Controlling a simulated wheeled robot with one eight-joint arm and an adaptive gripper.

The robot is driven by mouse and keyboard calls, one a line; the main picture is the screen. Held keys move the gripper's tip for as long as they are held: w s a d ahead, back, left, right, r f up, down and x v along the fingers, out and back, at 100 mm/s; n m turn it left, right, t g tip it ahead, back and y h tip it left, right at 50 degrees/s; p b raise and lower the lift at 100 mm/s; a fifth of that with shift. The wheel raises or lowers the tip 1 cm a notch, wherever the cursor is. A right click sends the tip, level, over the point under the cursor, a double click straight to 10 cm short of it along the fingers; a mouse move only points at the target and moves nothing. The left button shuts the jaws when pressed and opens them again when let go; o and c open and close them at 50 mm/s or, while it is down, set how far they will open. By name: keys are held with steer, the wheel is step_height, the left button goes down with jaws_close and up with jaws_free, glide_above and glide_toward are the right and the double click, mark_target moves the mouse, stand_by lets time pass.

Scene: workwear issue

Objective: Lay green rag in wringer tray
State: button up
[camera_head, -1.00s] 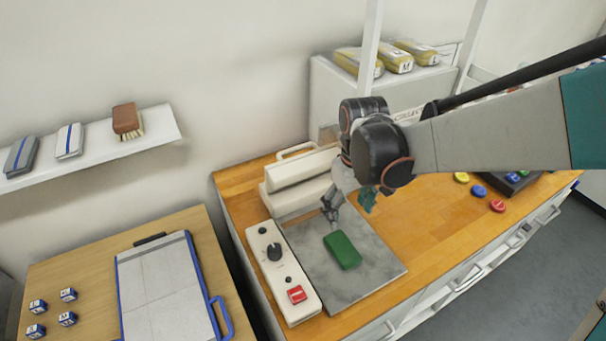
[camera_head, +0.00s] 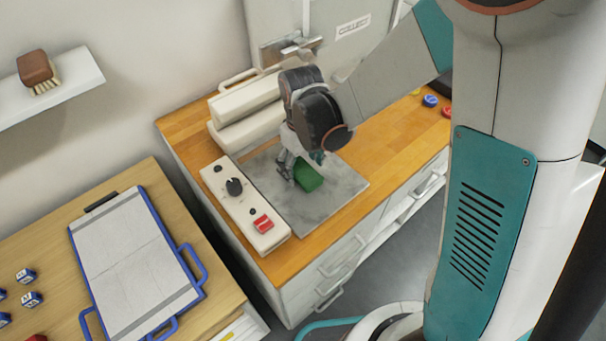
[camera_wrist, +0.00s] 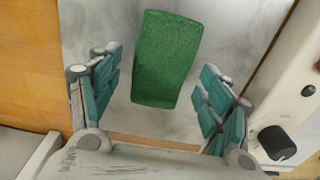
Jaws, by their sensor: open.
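The green rag (camera_head: 308,178), a folded block, lies on a grey metal plate (camera_head: 318,207) set on the wooden worktop. In the wrist view the rag (camera_wrist: 166,60) lies ahead of and between the teal finger pads of my gripper (camera_wrist: 160,97), with clear space on both sides. My gripper (camera_head: 298,166) is open and empty, close above the plate at the rag's left end. I cannot tell which part is the wringer tray; the plate adjoins a white machine with rollers (camera_head: 245,108) and a control panel (camera_head: 243,207).
The control panel carries a black knob (camera_head: 234,187) and a red switch (camera_head: 263,223). A blue-framed board (camera_head: 135,262) lies on the left table beside several small labelled cubes. A shelf with a brush (camera_head: 38,72) hangs at upper left. Blue and red discs sit at the worktop's right.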

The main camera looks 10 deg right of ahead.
steer(key=shift+f, duration=0.4)
steer(key=c, duration=1.2)
steer(key=shift+r, duration=0.2)
steer(key=shift+c, duration=0.2)
